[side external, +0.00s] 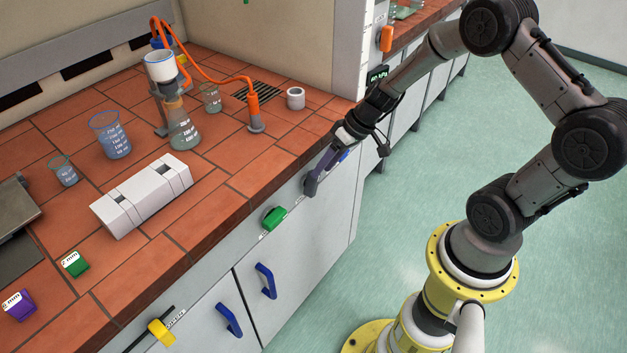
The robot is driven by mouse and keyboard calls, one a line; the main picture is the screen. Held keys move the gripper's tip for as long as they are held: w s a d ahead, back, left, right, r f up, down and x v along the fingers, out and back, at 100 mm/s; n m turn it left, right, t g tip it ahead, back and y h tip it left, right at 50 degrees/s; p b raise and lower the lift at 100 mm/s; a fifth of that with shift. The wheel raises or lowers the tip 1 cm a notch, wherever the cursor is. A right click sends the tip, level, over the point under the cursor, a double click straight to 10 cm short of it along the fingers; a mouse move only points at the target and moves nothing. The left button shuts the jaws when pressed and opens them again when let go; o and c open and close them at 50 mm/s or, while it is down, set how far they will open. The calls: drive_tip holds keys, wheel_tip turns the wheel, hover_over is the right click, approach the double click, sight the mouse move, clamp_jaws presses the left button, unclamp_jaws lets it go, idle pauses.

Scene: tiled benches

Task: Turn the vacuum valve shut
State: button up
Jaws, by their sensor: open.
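Three coloured valve handles sit along the front panel under the bench top: a yellow handle (161,332), a green handle (274,218) and a blue handle (344,156). Their labels are too small to read, so I cannot tell which is the vacuum valve. My gripper (326,168) is at the panel's right end, close to the blue handle, with one finger hanging down in front of the panel. It is open. It partly hides the blue handle, and I cannot tell whether they touch.
Orange tubing (205,68) runs over the tiled bench from a white funnel (160,66) on a flask (183,130) to an orange fitting (253,105). Beakers (110,135) and a white block (142,195) stand nearby. Blue door handles (266,281) stick out below. The floor is clear.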

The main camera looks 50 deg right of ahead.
sight(314, 181)
drive_tip(key=x, duration=0.6)
clamp_jaws()
